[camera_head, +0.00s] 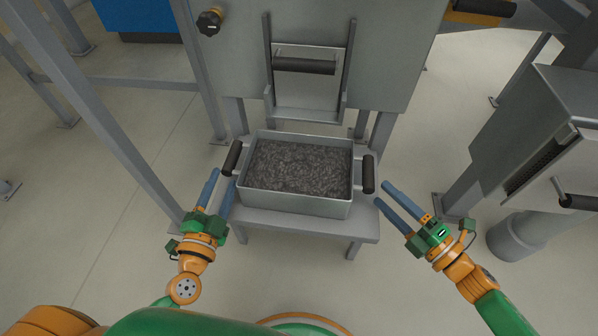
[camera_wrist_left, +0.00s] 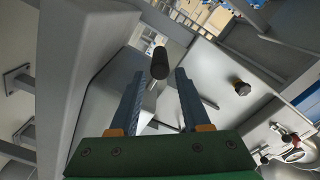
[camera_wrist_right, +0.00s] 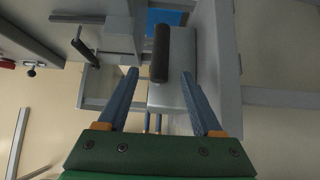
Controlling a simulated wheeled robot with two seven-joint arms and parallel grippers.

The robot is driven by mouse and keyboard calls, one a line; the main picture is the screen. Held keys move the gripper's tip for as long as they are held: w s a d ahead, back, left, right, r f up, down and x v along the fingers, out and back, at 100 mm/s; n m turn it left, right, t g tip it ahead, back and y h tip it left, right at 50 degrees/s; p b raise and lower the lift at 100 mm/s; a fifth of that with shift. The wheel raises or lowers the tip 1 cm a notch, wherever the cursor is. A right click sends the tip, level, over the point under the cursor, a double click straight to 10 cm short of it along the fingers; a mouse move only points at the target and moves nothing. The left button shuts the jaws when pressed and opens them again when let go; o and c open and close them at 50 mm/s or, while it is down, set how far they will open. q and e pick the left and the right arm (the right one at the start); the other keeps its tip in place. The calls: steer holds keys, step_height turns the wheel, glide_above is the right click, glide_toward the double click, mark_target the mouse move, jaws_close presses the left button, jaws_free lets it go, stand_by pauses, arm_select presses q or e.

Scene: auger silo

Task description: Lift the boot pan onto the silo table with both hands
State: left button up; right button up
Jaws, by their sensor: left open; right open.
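The boot pan (camera_head: 296,203) is a grey metal tray filled with dark grey granules. It rests on a low grey table (camera_head: 300,224) below the silo panel. It has a black handle on its left side (camera_head: 232,158) and one on its right side (camera_head: 368,174). My left gripper (camera_head: 222,182) is open just below the left handle; in the left wrist view that handle (camera_wrist_left: 159,63) shows ahead between the fingers. My right gripper (camera_head: 382,193) is open below and right of the right handle, which shows ahead between the fingers in the right wrist view (camera_wrist_right: 161,53). Neither gripper visibly touches a handle.
A grey panel (camera_head: 395,60) with a black-handled slide gate (camera_head: 304,66) stands behind the pan. Grey posts (camera_head: 95,115) rise at the left. A grey cabinet (camera_head: 545,130) with a black-handled lever stands at the right.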

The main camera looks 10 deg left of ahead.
mark_target(228, 169)
arm_select(q)
steer(key=w, duration=0.6)
steer(key=shift+w, duration=0.3)
arm_select(e)
steer(key=x, duration=0.6)
steer(key=shift+w+a, duration=0.15)
steer(key=shift+a, duration=0.1)
arm_select(q)
steer(key=shift+c, duration=0.3)
arm_select(e)
steer(key=shift+c, duration=0.3)
arm_select(q)
jaws_close()
arm_select(e)
steer(key=c, duration=0.7)
jaws_close()
steer(key=shift+f, duration=0.1)
arm_select(q)
steer(key=shift+r, duration=0.2)
arm_select(e)
steer(key=shift+w+r, duration=0.1)
steer(key=shift+r, duration=0.15)
